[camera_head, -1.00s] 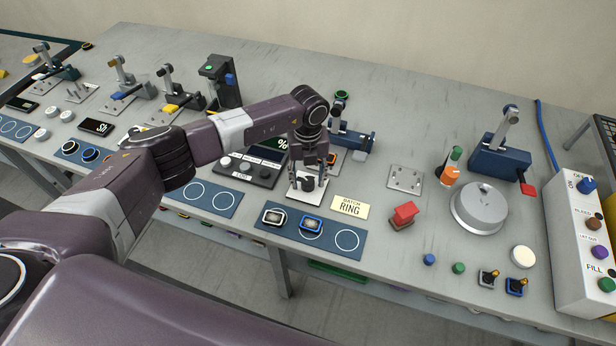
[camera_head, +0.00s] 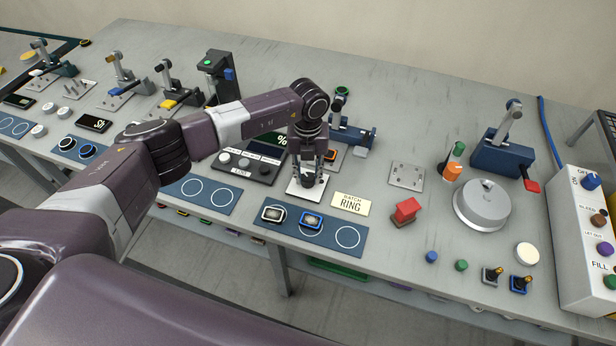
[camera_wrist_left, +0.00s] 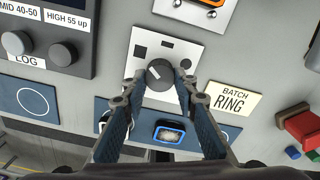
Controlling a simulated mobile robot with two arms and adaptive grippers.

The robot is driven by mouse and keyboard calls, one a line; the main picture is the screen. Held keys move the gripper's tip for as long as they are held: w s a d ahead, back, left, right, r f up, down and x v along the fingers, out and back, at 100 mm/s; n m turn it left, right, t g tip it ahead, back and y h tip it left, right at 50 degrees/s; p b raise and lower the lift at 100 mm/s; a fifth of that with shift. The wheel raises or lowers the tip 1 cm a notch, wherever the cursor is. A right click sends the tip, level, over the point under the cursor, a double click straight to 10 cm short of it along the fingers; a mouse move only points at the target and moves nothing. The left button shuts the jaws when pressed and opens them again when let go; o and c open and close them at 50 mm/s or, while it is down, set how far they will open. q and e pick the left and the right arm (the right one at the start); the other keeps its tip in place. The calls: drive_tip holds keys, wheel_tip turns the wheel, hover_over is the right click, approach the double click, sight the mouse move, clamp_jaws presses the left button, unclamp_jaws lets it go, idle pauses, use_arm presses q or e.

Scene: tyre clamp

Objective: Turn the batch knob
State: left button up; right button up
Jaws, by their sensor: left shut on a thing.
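The batch knob (camera_wrist_left: 160,74) is a dark round knob with a pale pointer line, on a white plate (camera_wrist_left: 141,64) printed with dark squares and a circle. The pointer leans up and to the left in the left wrist view. My left gripper (camera_wrist_left: 159,87) points down at the plate, its two blue-grey fingers on either side of the knob and shut on it. In the head view my left gripper (camera_head: 308,175) stands over the white plate (camera_head: 297,192) and mostly hides the knob. My right gripper is not in view.
A "BATCH RING" label (camera_head: 350,204) lies right of the plate. A blue mat (camera_head: 330,240) with two small square pieces is in front. A dark button panel (camera_head: 245,165) stands left, a red block (camera_head: 406,211) right. A blue clamp (camera_head: 352,137) stands behind.

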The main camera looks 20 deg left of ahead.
sight(307, 177)
use_arm(q)
drive_tip(key=m+b, duration=0.6)
drive_tip(key=b, duration=0.1)
drive_tip(key=m+b, duration=0.7)
drive_tip(key=shift+w+a+f, duration=0.15)
drive_tip(key=m+b, duration=0.3)
drive_tip(key=m, duration=0.2)
drive_tip(key=shift+b, duration=0.35)
drive_tip(key=m+b, duration=0.1)
drive_tip(key=m, duration=0.1)
drive_tip(key=m+b, duration=0.1)
drive_tip(key=m, duration=0.1)
drive_tip(key=shift+w+r, duration=0.1)
drive_tip(key=shift+r, duration=0.1)
drive_tip(key=o, duration=1.1)
drive_tip(key=shift+o, duration=0.2)
drive_tip(key=shift+m, duration=0.3)
wheel_tip(307, 177, up, 12)
